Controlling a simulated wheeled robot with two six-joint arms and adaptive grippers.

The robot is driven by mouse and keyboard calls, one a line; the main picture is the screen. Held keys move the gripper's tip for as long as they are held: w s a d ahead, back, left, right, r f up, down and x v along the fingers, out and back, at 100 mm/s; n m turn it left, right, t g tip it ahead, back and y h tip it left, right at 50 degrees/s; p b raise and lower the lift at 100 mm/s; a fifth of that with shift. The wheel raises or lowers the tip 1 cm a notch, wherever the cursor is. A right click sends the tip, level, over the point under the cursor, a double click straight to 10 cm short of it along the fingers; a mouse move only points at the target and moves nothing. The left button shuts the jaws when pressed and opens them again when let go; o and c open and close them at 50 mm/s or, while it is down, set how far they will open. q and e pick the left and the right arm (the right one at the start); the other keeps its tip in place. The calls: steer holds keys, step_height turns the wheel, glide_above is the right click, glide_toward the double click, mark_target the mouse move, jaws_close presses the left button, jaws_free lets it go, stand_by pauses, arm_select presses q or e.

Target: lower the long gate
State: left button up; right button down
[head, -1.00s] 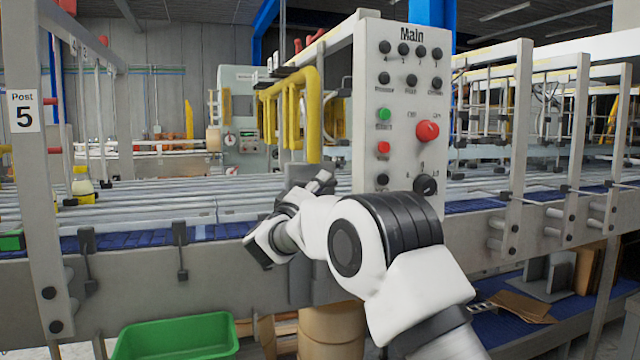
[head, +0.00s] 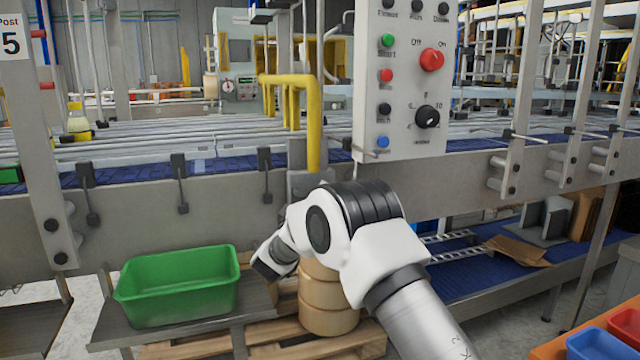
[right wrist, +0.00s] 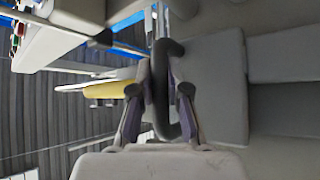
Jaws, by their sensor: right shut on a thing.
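The yellow tubular gate (head: 314,125) stands at the conveyor, just left of the control panel. Its top bar runs back over the rollers with bars hanging from it, and its front post goes down into a grey bracket (head: 300,183). My right arm reaches in front of this bracket and hides its lower part and the right gripper in the head view. In the right wrist view, my right gripper (right wrist: 160,92) is shut on a dark curved handle (right wrist: 171,55). A yellow part (right wrist: 97,88) shows beyond the fingers. My left gripper is not in view.
The control panel (head: 408,85) with buttons and knobs hangs right of the gate. A green tote (head: 180,290) sits on a shelf at lower left. Tan rolls (head: 328,315) stand on a pallet below. Red and blue bins are at lower right.

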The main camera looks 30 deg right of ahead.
steer(key=shift+f, duration=0.5)
steer(key=c, duration=1.1)
jaws_free()
steer(key=shift+d, duration=0.1)
steer(key=shift+c, duration=0.2)
steer(key=shift+r, duration=0.1)
steer(key=shift+s+a, duration=0.2)
steer(key=shift+a, duration=0.3)
steer(key=v, duration=1.1)
